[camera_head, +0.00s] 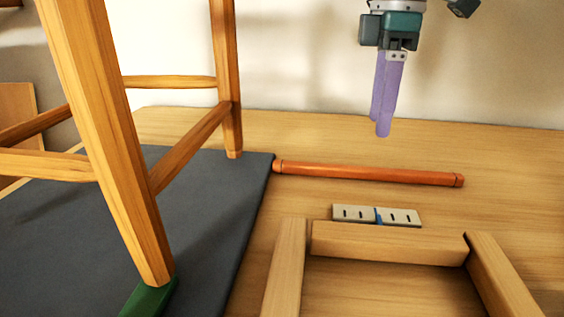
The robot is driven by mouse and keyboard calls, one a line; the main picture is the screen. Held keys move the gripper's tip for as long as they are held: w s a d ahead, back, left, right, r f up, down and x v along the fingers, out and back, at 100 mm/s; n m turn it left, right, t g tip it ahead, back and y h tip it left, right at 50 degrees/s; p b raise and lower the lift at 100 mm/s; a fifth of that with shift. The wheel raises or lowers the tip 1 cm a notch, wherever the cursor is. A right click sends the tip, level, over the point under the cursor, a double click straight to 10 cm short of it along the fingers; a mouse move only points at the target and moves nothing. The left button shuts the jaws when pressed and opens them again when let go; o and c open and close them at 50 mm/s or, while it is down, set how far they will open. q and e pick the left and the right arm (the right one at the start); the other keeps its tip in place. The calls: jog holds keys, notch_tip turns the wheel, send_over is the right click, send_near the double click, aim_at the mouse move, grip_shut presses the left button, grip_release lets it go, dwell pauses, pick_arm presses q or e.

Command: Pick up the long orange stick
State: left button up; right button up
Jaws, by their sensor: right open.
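The long orange stick (370,174) lies on the wooden table, roughly left to right, with its left end at the edge of the dark grey mat. My right gripper (381,128) has two purple fingers pointing down. It appears above and behind the stick, apart from it, over the right half of its length. It is open and holds nothing. My left gripper is not in view.
A wooden chair frame (100,130) stands on the dark grey mat (215,220) at left, with a green piece (148,299) at its near leg. A pale slotted block (355,214) and a wooden frame (390,243) lie in front of the stick. Bare table (500,160) is free at right.

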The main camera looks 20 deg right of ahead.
aim_at(374, 169)
notch_tip(374, 169, down, 3)
jog(key=shift+s+f, duration=0.1)
jog(key=shift+f, duration=0.1)
jog(key=f, duration=0.1)
jog(key=f+b, duration=0.1)
jog(key=f, duration=0.3)
jog(key=shift+d+f+b, duration=0.1)
jog(key=shift+d+b, duration=0.25)
jog(key=shift+b, duration=0.05)
jog(key=shift+c, duration=0.2)
grip_shut()
